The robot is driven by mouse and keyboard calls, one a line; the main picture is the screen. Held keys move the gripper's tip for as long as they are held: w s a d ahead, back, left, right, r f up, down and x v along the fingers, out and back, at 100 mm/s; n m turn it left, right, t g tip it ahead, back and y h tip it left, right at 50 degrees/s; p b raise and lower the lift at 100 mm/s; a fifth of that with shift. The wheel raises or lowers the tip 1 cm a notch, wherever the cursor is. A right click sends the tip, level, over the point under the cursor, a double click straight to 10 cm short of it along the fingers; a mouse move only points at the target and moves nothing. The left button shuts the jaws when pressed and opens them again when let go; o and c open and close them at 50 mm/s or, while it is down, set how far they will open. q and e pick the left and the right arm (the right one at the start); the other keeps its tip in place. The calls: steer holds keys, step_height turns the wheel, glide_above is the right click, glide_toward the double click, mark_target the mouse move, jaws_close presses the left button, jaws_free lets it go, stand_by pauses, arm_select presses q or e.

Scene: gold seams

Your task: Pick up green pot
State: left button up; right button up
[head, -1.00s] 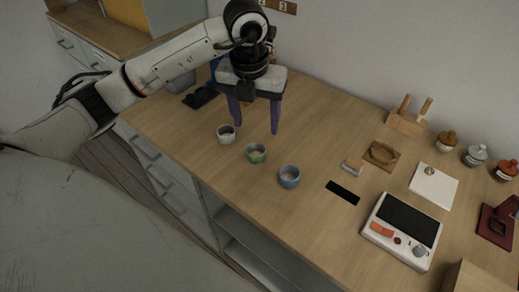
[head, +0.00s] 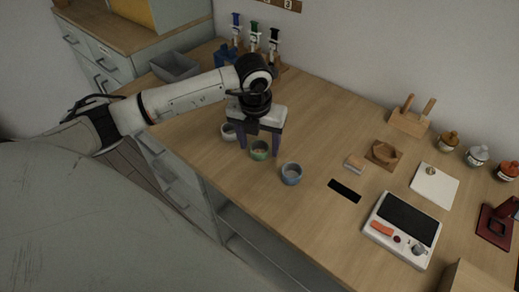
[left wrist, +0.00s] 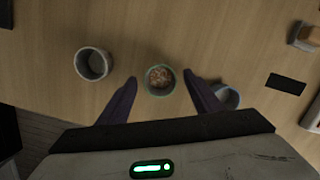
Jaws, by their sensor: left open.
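The green pot (head: 259,151) stands upright on the wooden table, between a white pot (head: 229,132) and a blue pot (head: 291,173). In the left wrist view the green pot (left wrist: 159,80) has brownish contents and sits just beyond the fingertips, centred between them. My left gripper (head: 259,147) is open and empty, pointing down close above and behind the green pot. Its purple fingers (left wrist: 160,82) stand apart in the left wrist view. The white pot (left wrist: 94,64) is left of it there, and the blue pot (left wrist: 227,96) is partly hidden by a finger. My right gripper is not in view.
A scale (head: 402,230), a black strip (head: 345,190) and a white board (head: 434,186) lie to the right. Lidded jars (head: 477,155) and a wooden holder (head: 409,121) stand by the wall. A grey bin (head: 175,66) is at the far left.

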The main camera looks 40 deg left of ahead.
arm_select(q)
steer(key=c, duration=1.1)
steer(key=shift+r, duration=0.15)
